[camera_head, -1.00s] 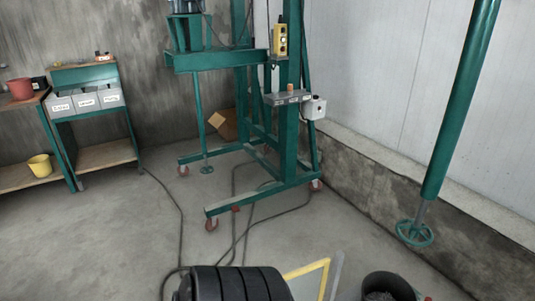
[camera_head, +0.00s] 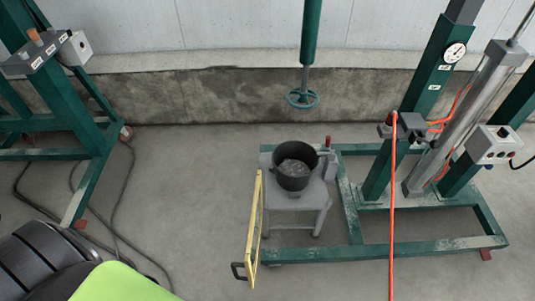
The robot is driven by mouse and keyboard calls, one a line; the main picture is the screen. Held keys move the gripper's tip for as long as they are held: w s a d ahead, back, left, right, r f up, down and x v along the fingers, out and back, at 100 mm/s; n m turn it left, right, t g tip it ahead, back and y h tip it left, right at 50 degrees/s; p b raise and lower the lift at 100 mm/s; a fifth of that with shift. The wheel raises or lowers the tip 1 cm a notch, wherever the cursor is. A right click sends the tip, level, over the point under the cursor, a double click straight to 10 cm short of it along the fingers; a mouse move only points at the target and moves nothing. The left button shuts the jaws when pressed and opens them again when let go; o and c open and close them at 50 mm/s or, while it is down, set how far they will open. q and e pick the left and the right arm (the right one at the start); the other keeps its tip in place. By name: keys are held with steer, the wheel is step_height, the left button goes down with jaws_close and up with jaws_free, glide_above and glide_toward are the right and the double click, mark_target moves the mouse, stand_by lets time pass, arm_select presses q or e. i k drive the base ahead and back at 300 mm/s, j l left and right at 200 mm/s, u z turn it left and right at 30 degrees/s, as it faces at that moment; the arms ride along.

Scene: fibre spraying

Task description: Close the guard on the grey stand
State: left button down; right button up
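The grey stand (camera_head: 295,202) is a small stool-like table near the middle of the view, standing by a green frame. A dark pot (camera_head: 292,178) with grey contents sits on it. The guard (camera_head: 254,226) is a yellow-edged panel at the stand's left side, swung out toward me and seen nearly edge-on. A dark handle (camera_head: 238,271) sticks out at its near lower end. The guard stands open, leaving the pot's front uncovered. Neither of my grippers is in view.
A green press frame (camera_head: 380,249) with a gauge (camera_head: 455,52) and control box (camera_head: 494,146) stands at right. An orange hose (camera_head: 392,210) hangs before it. A green post with a handwheel (camera_head: 303,99) hangs above the pot. Cables lie on the floor at left.

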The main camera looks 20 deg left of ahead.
mark_target(249, 256)
steer(key=j, duration=0.45)
steer(key=k+j+z, duration=0.1)
steer(key=j, duration=0.35)
steer(key=k+j, duration=0.1)
steer(key=j, duration=0.35)
